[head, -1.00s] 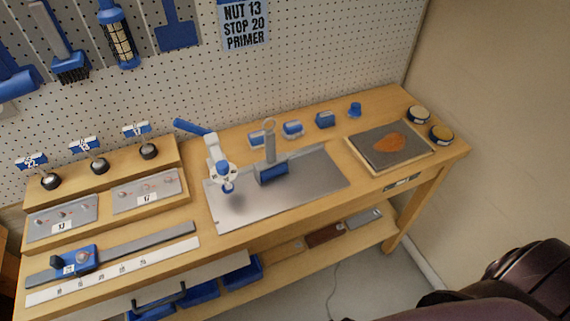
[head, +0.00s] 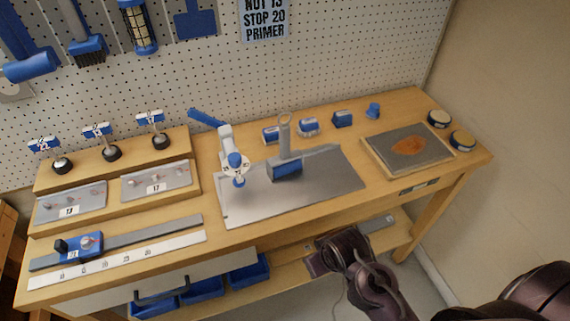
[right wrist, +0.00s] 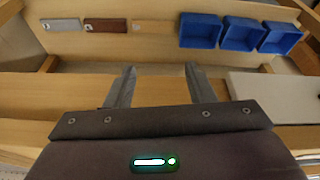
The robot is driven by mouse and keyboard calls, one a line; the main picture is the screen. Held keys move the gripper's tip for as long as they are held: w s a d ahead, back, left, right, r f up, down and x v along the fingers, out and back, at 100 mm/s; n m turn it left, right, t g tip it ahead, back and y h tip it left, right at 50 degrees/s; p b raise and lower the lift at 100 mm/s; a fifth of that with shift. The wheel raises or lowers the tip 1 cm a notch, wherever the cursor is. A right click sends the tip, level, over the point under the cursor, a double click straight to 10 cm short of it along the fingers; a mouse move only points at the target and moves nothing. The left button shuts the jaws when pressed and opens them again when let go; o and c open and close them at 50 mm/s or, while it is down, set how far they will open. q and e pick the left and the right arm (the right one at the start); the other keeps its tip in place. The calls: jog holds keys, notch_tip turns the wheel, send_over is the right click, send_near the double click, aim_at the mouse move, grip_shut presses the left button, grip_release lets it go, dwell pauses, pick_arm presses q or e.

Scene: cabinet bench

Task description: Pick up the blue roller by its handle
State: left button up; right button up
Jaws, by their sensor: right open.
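The blue roller (head: 287,171) rests on the metal plate (head: 245,209) on the bench. It is a short blue body with a grey handle (head: 284,132) standing up, topped by a ring. My right gripper (head: 312,258) is in front of the bench, low and to the right of the roller, apart from it. In the right wrist view its two fingers (right wrist: 160,85) are spread with nothing between them. The roller does not show in that view. My left gripper is not in view.
A jointed white stand with a blue arm (head: 226,142) is left of the roller. Several small blue blocks (head: 342,119) stand behind it. A framed board (head: 379,137) lies to the right. Blue bins (right wrist: 243,32) sit on the lower shelf. The plate's front is clear.

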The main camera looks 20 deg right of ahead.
aim_at(287, 141)
jog(key=w+r+t, duration=0.3)
jog(key=w+r, duration=0.1)
jog(key=w+r+t, duration=0.3)
jog(key=w+r, duration=0.1)
jog(key=w+a+r+m+t, duration=0.1)
jog(key=w+r+t, duration=0.1)
jog(key=w+r, duration=0.2)
jog(key=shift+w+r+t+y, duration=0.1)
jog(key=shift+w+t+y, duration=0.15)
jog(key=shift+t+y, duration=0.15)
jog(key=w+r+t, duration=0.1)
jog(key=w+r, duration=0.1)
jog(key=w, duration=0.1)
jog(key=w+r+t+p, duration=0.1)
jog(key=w+r+t, duration=0.1)
jog(key=w, duration=0.2)
jog(key=w+r+t+y+p, duration=0.1)
jog(key=w+r+t, duration=0.1)
jog(key=w, duration=0.2)
jog(key=shift+w+a+r, duration=0.1)
jog(key=shift+a, duration=0.1)
jog(key=shift+w+a+f, duration=0.1)
jog(key=shift+w+f, duration=0.1)
jog(key=shift+w, duration=0.35)
grip_shut()
jog(key=shift+r, duration=0.1)
